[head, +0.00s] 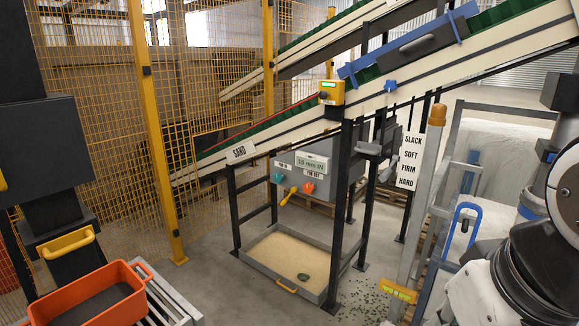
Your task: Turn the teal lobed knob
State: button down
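The teal lobed knob (278,178) is on the left part of the front of a grey box (325,170) under the conveyor, in the middle of the head view. It is small at this distance, and its turned angle cannot be told. An orange knob (309,188) is to its right on the same box, and a yellow handle (288,196) is just below and between them. Small labels above the knobs are too small to read. White and dark parts of my arm fill the right edge. My gripper is not in view, and nothing of mine touches the knob.
A sand tray (257,263) lies on the floor below the box, between black frame legs (345,200). The sloping conveyor (440,75) passes above. A grey post (425,190) stands at right. An orange crate (88,302) is at lower left. Floor left of the tray is clear.

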aim_at(277, 177)
jog(key=i+l+u, duration=0.1)
jog(key=i, duration=0.35)
jog(key=i+l+u, duration=0.1)
jog(key=i, duration=0.35)
jog(key=i+l, duration=0.15)
jog(key=i, duration=0.25)
jog(key=i+l+u, duration=0.15)
jog(key=i, duration=0.3)
jog(key=i+l+u, duration=0.1)
jog(key=i+l, duration=0.15)
jog(key=i, duration=0.2)
